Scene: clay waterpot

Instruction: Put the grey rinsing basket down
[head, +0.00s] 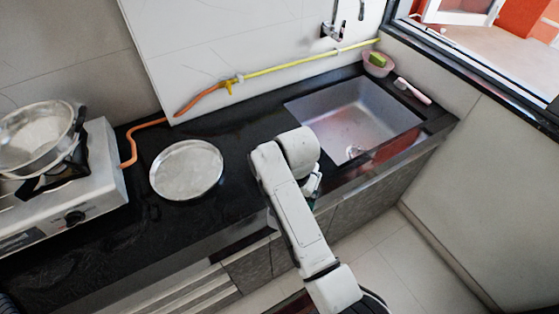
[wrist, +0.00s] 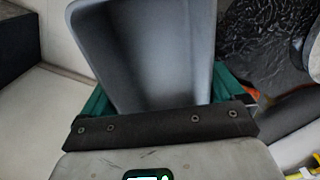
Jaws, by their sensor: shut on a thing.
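The grey rinsing basket (wrist: 155,50) fills the middle of the wrist view, smooth and hollow with raised side walls. My gripper (wrist: 162,95) is shut on it, with a green finger showing at each side of the basket. In the head view my gripper is mostly hidden behind my white arm, near the counter's front edge left of the sink. The basket cannot be made out there. Its underside and what lies directly below it are hidden.
The black counter (head: 240,145) has some clear room between the round metal lid or plate (head: 187,170) and the sink (head: 352,115). A stove (head: 75,195) with a metal pan (head: 38,135) stands left. A pink bowl (head: 379,64) and brush (head: 412,91) sit at the back right.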

